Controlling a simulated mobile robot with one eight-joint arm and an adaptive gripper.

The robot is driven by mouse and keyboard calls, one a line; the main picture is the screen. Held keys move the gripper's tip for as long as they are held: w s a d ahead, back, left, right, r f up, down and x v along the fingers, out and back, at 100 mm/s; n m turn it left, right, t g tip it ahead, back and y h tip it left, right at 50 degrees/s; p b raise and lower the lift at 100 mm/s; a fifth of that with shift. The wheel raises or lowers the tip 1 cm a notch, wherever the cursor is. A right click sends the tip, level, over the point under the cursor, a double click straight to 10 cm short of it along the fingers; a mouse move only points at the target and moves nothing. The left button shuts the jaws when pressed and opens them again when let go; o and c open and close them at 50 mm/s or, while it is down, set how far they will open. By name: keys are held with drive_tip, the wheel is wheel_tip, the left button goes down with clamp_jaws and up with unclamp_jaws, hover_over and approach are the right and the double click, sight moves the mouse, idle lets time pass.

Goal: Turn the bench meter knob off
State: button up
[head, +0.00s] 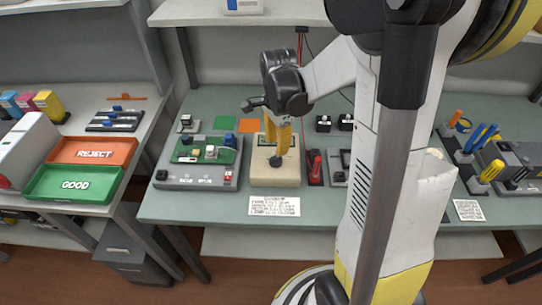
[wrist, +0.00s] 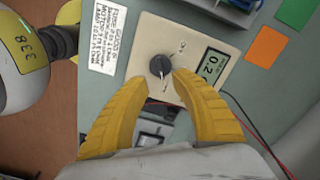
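The bench meter (head: 272,180) is a beige box on the green bench, with a black round knob (head: 276,161) on its face. In the wrist view the meter (wrist: 205,35) has a lit display (wrist: 212,64) reading about 0.2, and small marks lie on two sides of the knob (wrist: 159,66). The knob's exact setting is too small to read surely. My gripper (head: 277,146) points down over the meter. In the wrist view its yellow fingers (wrist: 158,82) are apart, with the knob between and just beyond their tips. I cannot tell whether they touch it.
A grey tray with a green board (head: 205,150) stands left of the meter, and a red-and-black tool (head: 315,167) stands close on its right. A printed card (head: 274,206) lies in front.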

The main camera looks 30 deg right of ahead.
sight(276, 158)
wheel_tip(276, 158, down, 6)
drive_tip(key=shift+a+r+b, duration=0.1)
drive_tip(key=shift+r+b, duration=0.1)
drive_tip(key=shift+b, duration=0.65)
clamp_jaws()
